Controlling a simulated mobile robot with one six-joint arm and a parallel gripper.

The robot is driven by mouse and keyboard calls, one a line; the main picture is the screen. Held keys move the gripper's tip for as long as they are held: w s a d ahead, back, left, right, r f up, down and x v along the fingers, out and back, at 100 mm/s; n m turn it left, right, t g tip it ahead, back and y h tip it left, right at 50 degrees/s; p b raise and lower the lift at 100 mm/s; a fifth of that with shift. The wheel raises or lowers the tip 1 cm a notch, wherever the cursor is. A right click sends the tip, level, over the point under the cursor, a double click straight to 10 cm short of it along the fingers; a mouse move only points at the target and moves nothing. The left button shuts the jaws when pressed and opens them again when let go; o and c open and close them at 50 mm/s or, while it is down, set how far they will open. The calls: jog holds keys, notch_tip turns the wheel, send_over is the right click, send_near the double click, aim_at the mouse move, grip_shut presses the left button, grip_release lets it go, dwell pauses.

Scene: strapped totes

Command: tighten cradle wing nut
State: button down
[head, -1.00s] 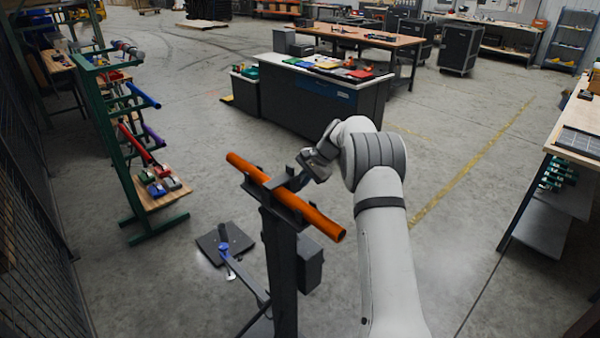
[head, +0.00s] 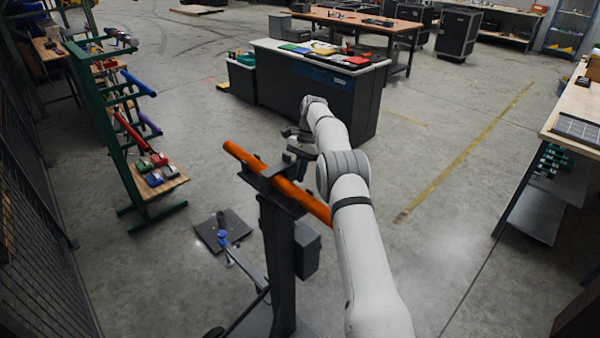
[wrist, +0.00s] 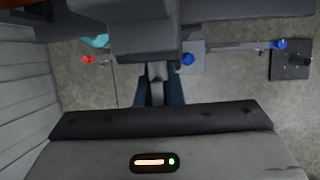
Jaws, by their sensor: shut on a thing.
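An orange tube (head: 243,155) lies slanted in the dark cradle (head: 268,181) on top of a dark post (head: 279,262). In the wrist view, the two dark fingers of my gripper (wrist: 159,95) are closed around a small grey piece, the wing nut (wrist: 157,72), under the block of the cradle (wrist: 145,40). The nut's wings are hard to make out.
A dark box (head: 306,250) is fixed to the post's side. A flat plate with a blue-knobbed arm (head: 222,232) stands low at the left. A green rack (head: 115,130) holds coloured tubes. A dark counter (head: 318,95) stands behind; open floor lies right.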

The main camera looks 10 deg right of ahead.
jog(key=shift+a, duration=0.15)
jog(key=c, duration=1.6)
grip_release()
jog(key=shift+s, duration=0.1)
jog(key=shift+o, duration=0.2)
jog(key=shift+r, duration=0.1)
